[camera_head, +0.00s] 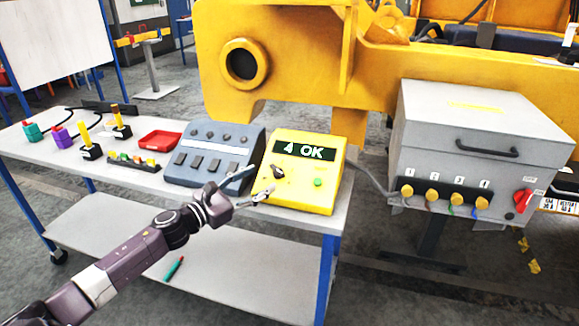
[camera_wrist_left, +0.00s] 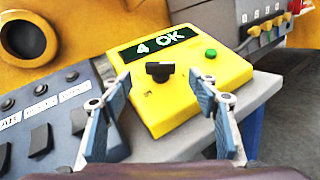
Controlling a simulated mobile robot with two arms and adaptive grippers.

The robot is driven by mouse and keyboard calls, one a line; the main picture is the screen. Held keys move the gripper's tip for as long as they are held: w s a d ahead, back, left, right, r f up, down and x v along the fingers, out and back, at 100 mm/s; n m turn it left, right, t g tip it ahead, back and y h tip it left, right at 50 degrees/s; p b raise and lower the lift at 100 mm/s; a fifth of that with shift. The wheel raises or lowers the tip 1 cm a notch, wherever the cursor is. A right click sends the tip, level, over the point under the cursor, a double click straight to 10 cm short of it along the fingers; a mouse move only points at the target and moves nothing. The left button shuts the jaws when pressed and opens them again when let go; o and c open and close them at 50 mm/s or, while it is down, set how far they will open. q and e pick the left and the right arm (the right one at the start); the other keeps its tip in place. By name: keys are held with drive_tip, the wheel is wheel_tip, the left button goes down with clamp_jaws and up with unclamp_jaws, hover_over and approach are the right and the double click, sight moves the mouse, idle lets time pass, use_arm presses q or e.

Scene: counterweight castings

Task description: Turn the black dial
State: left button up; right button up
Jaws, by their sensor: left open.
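The black dial (camera_head: 278,172) sits on the front of a yellow box (camera_head: 318,200) with a display reading "4 OK" and a green button (camera_head: 318,182). In the left wrist view the dial (camera_wrist_left: 160,72) shows between and beyond the fingers, on the yellow box (camera_wrist_left: 165,108) below its display. My left gripper (camera_head: 258,184) is open, with its fingers at the box's left front edge, apart from the dial. In the left wrist view the open gripper (camera_wrist_left: 170,105) has one finger on each side and nothing between them. My right gripper is not in view.
A grey switch box (camera_head: 215,150) stands close to the left of the yellow box. A red tray (camera_head: 160,138) and small joysticks are farther left on the table. A grey cabinet (camera_head: 470,125) with yellow knobs stands right. A yellow machine frame (camera_head: 300,60) is behind.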

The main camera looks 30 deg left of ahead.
sight(275, 171)
use_arm(q)
drive_tip(key=shift+w+d, duration=0.2)
drive_tip(key=shift+w, duration=0.55)
drive_tip(key=shift+w+r+p, duration=0.2)
drive_tip(key=shift+p, duration=0.1)
drive_tip(key=shift+w+d+r, duration=0.1)
drive_tip(key=shift+w+r, duration=0.05)
drive_tip(key=shift+w, duration=0.55)
drive_tip(key=p+x, duration=0.1)
drive_tip(key=x, duration=0.2)
drive_tip(key=shift+w+d+f, duration=0.1)
drive_tip(key=shift+w+f, duration=0.1)
drive_tip(key=shift+w+d, duration=0.15)
drive_tip(key=shift+w, duration=0.4)
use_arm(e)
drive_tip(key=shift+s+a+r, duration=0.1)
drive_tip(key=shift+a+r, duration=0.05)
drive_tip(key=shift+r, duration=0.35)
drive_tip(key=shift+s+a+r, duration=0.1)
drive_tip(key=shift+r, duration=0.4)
use_arm(q)
drive_tip(key=shift+f, duration=0.1)
drive_tip(key=c, duration=1.2)
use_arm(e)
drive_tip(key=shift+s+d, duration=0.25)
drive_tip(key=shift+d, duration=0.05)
